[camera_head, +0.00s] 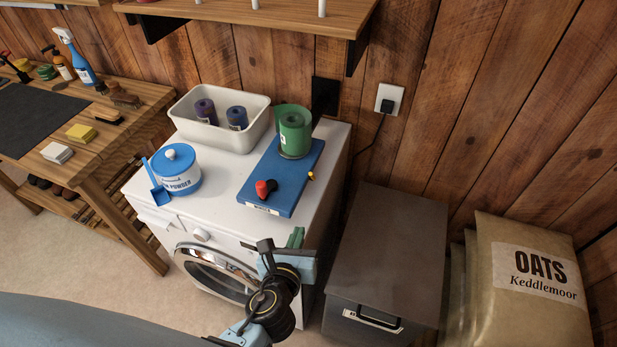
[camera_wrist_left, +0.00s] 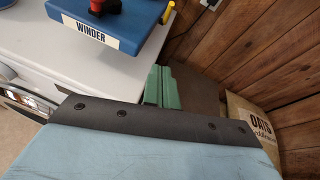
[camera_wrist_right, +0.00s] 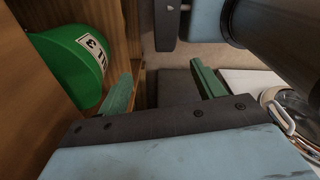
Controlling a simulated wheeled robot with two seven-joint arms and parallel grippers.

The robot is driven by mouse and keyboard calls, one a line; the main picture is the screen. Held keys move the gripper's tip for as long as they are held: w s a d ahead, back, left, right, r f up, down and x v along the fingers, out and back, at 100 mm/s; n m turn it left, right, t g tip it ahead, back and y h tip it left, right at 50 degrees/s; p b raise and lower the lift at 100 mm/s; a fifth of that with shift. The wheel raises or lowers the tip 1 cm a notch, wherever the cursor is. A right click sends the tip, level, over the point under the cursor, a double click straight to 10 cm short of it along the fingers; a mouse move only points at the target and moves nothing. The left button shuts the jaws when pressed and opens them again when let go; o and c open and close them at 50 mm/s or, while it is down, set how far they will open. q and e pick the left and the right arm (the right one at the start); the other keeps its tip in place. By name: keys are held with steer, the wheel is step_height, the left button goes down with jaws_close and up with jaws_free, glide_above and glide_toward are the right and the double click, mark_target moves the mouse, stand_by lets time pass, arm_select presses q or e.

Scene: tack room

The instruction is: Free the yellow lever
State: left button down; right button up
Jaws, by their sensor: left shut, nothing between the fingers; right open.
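The blue winder board (camera_head: 262,192) lies on the white washing machine (camera_head: 215,215), with a green roll (camera_head: 294,130) on its far end and a red and black knob (camera_head: 266,188) near its front. The small yellow lever (camera_head: 311,176) sticks out from the board's right edge; it also shows in the left wrist view (camera_wrist_left: 167,13). My left gripper (camera_head: 296,238) is shut and empty, in front of the board and apart from the lever. In its wrist view, its green fingers (camera_wrist_left: 160,87) are together. My right gripper (camera_wrist_right: 163,88) is open and empty, seen only in its own wrist view.
A white bin with two rolls (camera_head: 188,123) and a blue-lidded powder tub (camera_head: 176,172) with a scoop share the machine top. A grey chest (camera_head: 385,250) and oats sacks (camera_head: 530,285) stand right. A green bucket (camera_wrist_right: 72,62) is left of my right gripper.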

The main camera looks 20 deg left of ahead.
arm_select(q)
steer(key=shift+w+r+m, duration=0.15)
steer(key=shift+r+m, duration=0.15)
steer(key=shift+r, duration=0.6)
glide_toward(312, 178)
step_height(312, 178, down, 3)
steer(key=w, duration=0.3)
steer(key=w+r+p, duration=0.1)
steer(key=shift+w+a+r, duration=0.1)
steer(key=shift+w+a, duration=0.15)
steer(key=shift+w, duration=0.1)
steer(key=shift+w+r, duration=0.15)
steer(key=shift+w, duration=0.2)
